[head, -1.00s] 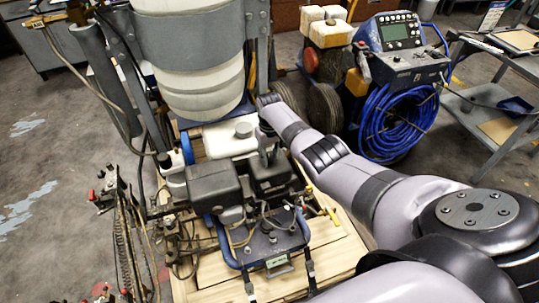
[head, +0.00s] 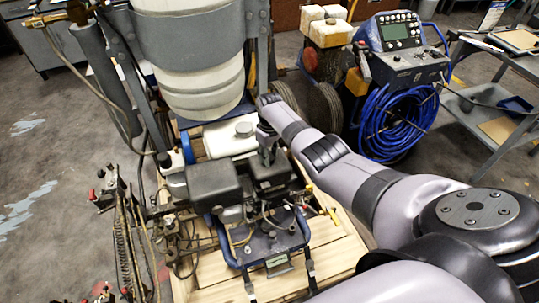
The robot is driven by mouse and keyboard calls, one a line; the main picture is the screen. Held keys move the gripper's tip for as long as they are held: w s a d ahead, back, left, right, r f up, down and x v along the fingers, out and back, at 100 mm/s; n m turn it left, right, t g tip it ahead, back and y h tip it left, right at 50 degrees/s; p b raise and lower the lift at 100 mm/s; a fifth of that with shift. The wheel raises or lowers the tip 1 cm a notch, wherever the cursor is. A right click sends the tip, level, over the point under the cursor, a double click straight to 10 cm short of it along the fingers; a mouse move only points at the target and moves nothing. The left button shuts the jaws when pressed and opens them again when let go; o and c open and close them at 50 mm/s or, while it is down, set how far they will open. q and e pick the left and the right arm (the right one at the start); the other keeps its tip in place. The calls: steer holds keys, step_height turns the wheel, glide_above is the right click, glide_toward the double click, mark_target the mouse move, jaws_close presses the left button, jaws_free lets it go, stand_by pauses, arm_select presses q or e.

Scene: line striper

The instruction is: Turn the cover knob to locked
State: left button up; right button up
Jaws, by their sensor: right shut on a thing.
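The line striper's engine has black covers, one on the left (head: 212,182) and a smaller one on the right (head: 274,179). My right gripper (head: 268,158) points down onto the top of the smaller black cover, its fingers shut on a small part there. That part, at the place of the cover knob, is hidden by the fingers, so I cannot read its position. My left gripper is not in view.
A white fuel tank (head: 222,141) sits just behind the covers, with a large white drum (head: 190,75) beyond. A blue hose coil (head: 397,122) hangs under a control box (head: 410,67) at right. Levers and cables crowd the left. Bare floor shows at far left.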

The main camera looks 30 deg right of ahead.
steer(key=o, duration=1.2)
steer(key=shift+r, duration=0.1)
step_height(320, 180, up, 12)
steer(key=shift+f, duration=0.1)
